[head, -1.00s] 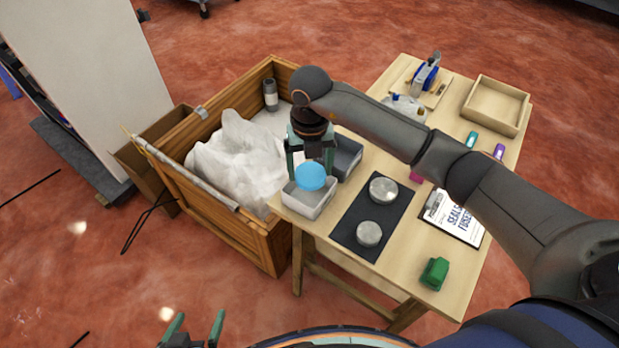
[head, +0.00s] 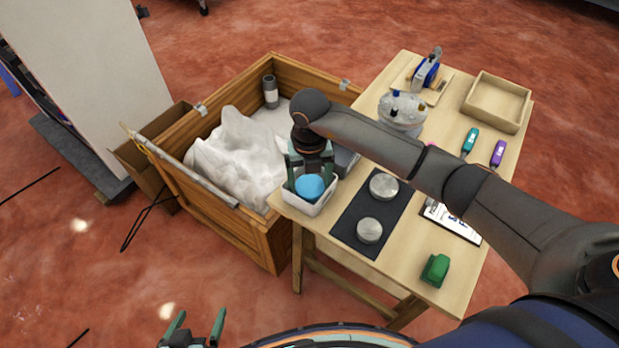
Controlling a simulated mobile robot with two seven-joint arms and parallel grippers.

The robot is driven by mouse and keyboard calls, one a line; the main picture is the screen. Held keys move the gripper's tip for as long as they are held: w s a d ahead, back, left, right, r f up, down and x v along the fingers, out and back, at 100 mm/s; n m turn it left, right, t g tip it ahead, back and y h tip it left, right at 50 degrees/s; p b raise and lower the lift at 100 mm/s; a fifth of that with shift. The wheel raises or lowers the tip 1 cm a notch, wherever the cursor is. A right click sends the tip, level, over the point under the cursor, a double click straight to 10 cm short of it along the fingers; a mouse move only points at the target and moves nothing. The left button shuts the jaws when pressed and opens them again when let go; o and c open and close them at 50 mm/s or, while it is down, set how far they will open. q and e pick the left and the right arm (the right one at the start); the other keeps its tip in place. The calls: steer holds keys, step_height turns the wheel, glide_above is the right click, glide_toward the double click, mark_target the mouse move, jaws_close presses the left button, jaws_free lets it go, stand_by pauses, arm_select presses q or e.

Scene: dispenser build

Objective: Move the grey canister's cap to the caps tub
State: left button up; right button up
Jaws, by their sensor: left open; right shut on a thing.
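A round blue cap (head: 309,187) is in the jaws of my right gripper (head: 310,181), which points down into the light grey tub (head: 306,209) at the table's left corner. The cap is at the tub's mouth, partly below its rim; whether it touches the bottom is hidden. Two round metal canisters, a larger one (head: 384,186) and a smaller one (head: 369,230), stand on a black mat (head: 352,238). I cannot tell which one the cap belongs to. My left gripper (head: 197,322) is open and empty at the bottom edge, away from the table.
A darker grey tub (head: 346,160) stands right behind the light one, partly hidden by my arm. A wooden crate (head: 262,235) with white sheeting and a dark bottle (head: 270,91) adjoins the table. A green object (head: 435,270), clipboard (head: 463,228) and wooden tray (head: 497,103) are on the table.

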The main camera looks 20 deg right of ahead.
mark_target(309, 185)
steer(key=o, duration=1.3)
steer(key=shift+r, duration=0.15)
steer(key=shift+r+p, duration=0.55)
steer(key=shift+r, duration=0.05)
step_height(309, 185, up, 12)
steer(key=p, duration=0.9)
steer(key=shift+f, duration=0.1)
